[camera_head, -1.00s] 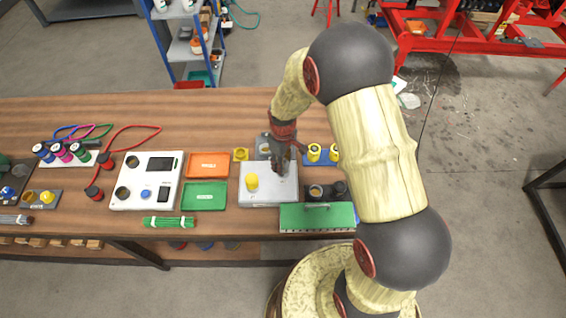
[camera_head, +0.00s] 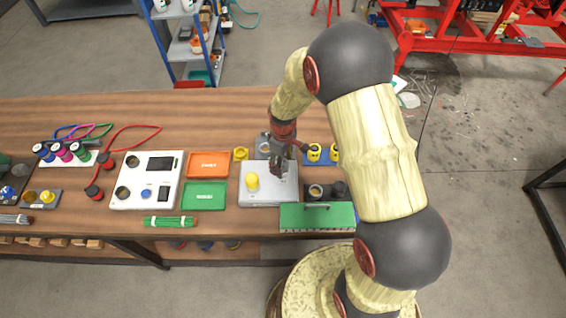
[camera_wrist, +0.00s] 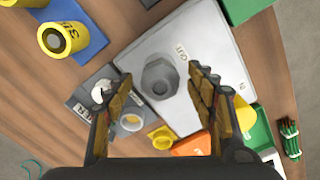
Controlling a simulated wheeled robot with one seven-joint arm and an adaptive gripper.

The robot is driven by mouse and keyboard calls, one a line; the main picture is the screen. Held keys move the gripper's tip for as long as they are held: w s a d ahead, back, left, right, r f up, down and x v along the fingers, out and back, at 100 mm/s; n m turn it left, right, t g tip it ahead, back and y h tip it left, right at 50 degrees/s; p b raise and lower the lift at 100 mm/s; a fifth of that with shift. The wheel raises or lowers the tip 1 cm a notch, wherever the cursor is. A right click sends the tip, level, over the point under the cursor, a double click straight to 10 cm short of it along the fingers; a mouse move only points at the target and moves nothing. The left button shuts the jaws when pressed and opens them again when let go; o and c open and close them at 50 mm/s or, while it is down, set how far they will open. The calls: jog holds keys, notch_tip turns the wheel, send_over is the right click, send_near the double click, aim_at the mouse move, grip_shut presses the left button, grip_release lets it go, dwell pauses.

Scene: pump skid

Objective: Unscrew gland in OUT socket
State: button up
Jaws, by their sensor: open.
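A grey hexagonal gland (camera_wrist: 160,78) sits in the light grey box (camera_wrist: 200,30), beside the OUT label. In the head view my arm hides the gland, but the box (camera_head: 262,199) shows on the bench. My gripper (camera_wrist: 161,84) is open and empty, seen with one finger on each side of the gland in the wrist view. I cannot tell how far above it the fingertips are. A yellow part (camera_head: 252,181) stands on the box's left side in the head view; it is partly behind the right finger in the wrist view (camera_wrist: 245,113).
Orange (camera_head: 209,165) and green (camera_head: 204,196) trays lie left of the box. A green case (camera_head: 318,217) is close at the front right. Yellow cylinders on a blue plate (camera_wrist: 92,40) and a grey plate with a ring (camera_wrist: 131,122) are close by.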

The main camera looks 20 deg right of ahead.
jog(key=m, duration=0.4)
jog(key=shift+m, duration=0.3)
jog(key=m, duration=0.4)
jog(key=shift+m, duration=0.3)
jog(key=shift+c, duration=0.4)
jog(key=c, duration=1.1)
